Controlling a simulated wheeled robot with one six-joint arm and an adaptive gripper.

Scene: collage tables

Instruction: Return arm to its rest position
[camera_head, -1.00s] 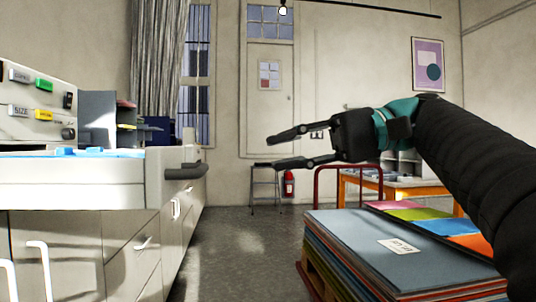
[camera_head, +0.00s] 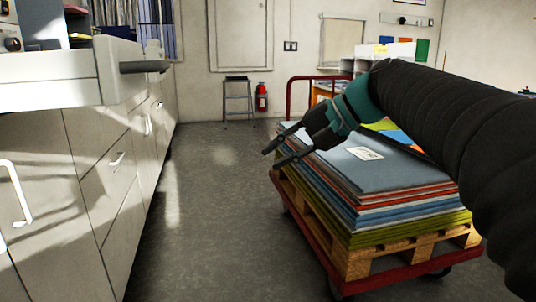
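My gripper (camera_head: 275,155) hangs at the end of my dark arm, which comes in from the right side of the head view. Its two dark fingers are spread apart with nothing between them. They point left and down, beside the left far corner of a stack of coloured sheets (camera_head: 370,178). I cannot tell whether the fingers touch the stack. My arm hides part of the stack's right side.
The stack lies on a wooden pallet (camera_head: 358,262) on a red wheeled cart (camera_head: 325,258). A cabinet (camera_head: 85,165) with drawers runs along the left. Grey floor (camera_head: 215,225) is clear between them. A step stool (camera_head: 238,103) and fire extinguisher (camera_head: 261,97) stand at the far wall.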

